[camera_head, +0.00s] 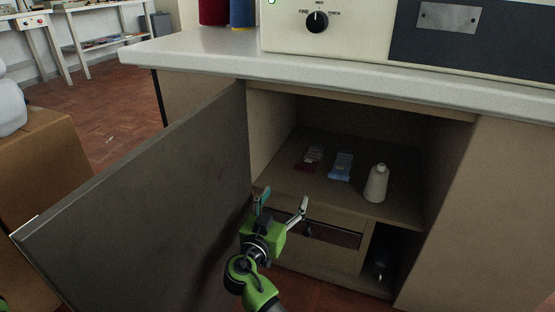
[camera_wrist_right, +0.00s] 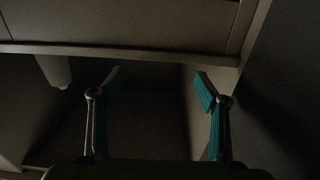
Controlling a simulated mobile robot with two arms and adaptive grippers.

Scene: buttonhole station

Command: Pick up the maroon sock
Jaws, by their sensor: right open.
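A small maroon item (camera_head: 306,165), which looks like the folded maroon sock with a pale patch on top, lies on the shelf inside the open cabinet in the head view. My right gripper (camera_head: 283,203) is in front of the cabinet, nearer and lower than the sock, beside the open door. It is open and empty, and its spread fingers with teal pads also show in the wrist view (camera_wrist_right: 160,85). I cannot make out the sock in the dark wrist view.
The open cabinet door (camera_head: 145,200) bounds the left side. A drawer (camera_head: 325,238) sits below the shelf, and the worktop (camera_head: 210,52) overhangs the opening.

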